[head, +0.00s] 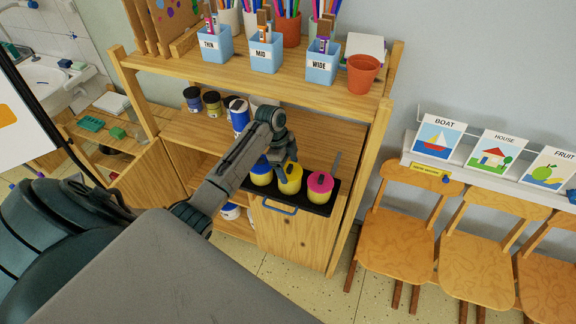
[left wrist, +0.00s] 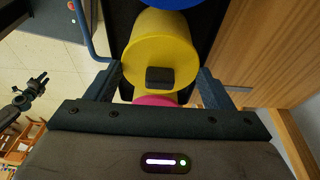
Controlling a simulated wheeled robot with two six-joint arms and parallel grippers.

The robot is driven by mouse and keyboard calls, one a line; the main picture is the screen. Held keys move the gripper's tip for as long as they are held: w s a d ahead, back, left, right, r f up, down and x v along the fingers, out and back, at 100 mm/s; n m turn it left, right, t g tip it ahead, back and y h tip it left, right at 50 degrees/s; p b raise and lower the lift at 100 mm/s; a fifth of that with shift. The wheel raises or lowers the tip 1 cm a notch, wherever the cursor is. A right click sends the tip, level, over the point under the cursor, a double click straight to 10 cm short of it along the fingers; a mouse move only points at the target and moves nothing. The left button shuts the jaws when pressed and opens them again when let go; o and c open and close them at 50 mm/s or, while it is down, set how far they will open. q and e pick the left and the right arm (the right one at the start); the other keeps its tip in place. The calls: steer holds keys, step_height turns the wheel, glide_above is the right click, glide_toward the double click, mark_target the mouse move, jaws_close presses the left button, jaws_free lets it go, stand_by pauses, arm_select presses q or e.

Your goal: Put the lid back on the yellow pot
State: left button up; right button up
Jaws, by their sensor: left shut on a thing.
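A yellow pot (head: 290,186) stands between a blue-topped pot (head: 261,178) and a pink-topped pot (head: 319,190) on a black tray (head: 312,209). My left gripper (head: 285,161) reaches down over the yellow pot. In the left wrist view, a round yellow lid (left wrist: 158,52) with a black knob (left wrist: 159,77) lies between the fingers of my left gripper (left wrist: 158,92), which are shut on it. The lid is over the pot; I cannot tell whether it rests fully on the rim. My right gripper (left wrist: 36,90) shows small and dark in the left wrist view.
The tray sits on a wooden shelf unit (head: 325,245), close to its right side post. Dark-lidded jars (head: 212,104) and a blue-and-white can (head: 238,120) stand behind on the left. Blue brush cups (head: 266,55) line the top shelf. Wooden chairs (head: 395,240) stand at right.

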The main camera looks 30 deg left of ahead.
arm_select(q)
steer(key=o, duration=0.9)
steer(key=shift+c, duration=0.2)
steer(key=shift+o, duration=0.8)
steer(key=shift+r, duration=3.5)
jaws_close()
